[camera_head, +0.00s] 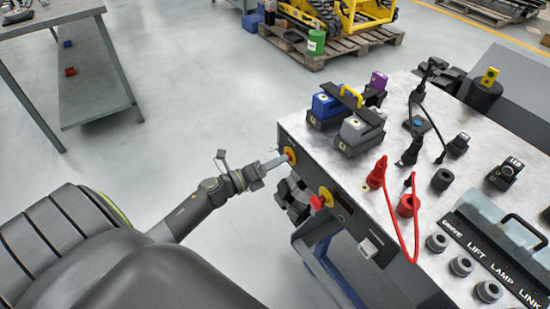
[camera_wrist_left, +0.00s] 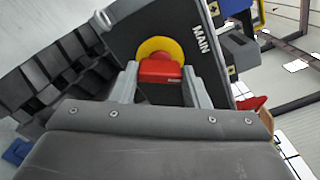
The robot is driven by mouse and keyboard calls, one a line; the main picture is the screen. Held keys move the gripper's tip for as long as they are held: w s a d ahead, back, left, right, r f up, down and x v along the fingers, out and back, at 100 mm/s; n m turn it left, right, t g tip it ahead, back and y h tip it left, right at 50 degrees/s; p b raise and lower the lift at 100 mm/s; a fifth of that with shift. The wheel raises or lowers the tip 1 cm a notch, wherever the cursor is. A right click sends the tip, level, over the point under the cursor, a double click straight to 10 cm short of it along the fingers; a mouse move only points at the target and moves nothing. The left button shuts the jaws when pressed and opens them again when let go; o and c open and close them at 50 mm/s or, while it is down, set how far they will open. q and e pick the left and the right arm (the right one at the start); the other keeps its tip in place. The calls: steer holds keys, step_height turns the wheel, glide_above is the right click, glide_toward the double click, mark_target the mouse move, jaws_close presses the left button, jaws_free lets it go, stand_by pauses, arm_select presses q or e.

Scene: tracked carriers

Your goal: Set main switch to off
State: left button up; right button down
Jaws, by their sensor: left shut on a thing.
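The main switch has a red knob on a round yellow plate, next to the word MAIN on a dark panel. In the left wrist view its knob (camera_wrist_left: 160,71) sits between the two fingers of my left gripper (camera_wrist_left: 159,80). In the head view the main switch (camera_head: 291,155) is at the far left end of the bench front, with my left gripper (camera_head: 277,162) reaching it from the left. The gripper is shut on the knob. The fingers hide parts of the switch, and its exact position is hard to read. My right gripper is not in view.
A second red-and-yellow switch (camera_head: 321,198) is on the same front panel, to the right. The bench top (camera_head: 330,160) holds blue and grey blocks, a red cable (camera_head: 385,195) and black sockets. The floor to the left is clear up to a grey table (camera_head: 50,20).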

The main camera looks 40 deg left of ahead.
arm_select(q)
steer(key=n+p, duration=0.3)
steer(key=n, duration=0.3)
steer(key=shift+p, duration=0.3)
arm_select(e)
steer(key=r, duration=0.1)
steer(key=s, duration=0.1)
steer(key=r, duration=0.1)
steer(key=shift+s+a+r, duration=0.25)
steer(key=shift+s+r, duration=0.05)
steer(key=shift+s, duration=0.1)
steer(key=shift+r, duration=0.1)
arm_select(q)
steer(key=shift+n, duration=0.3)
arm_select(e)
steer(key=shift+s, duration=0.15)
arm_select(q)
steer(key=o, duration=1)
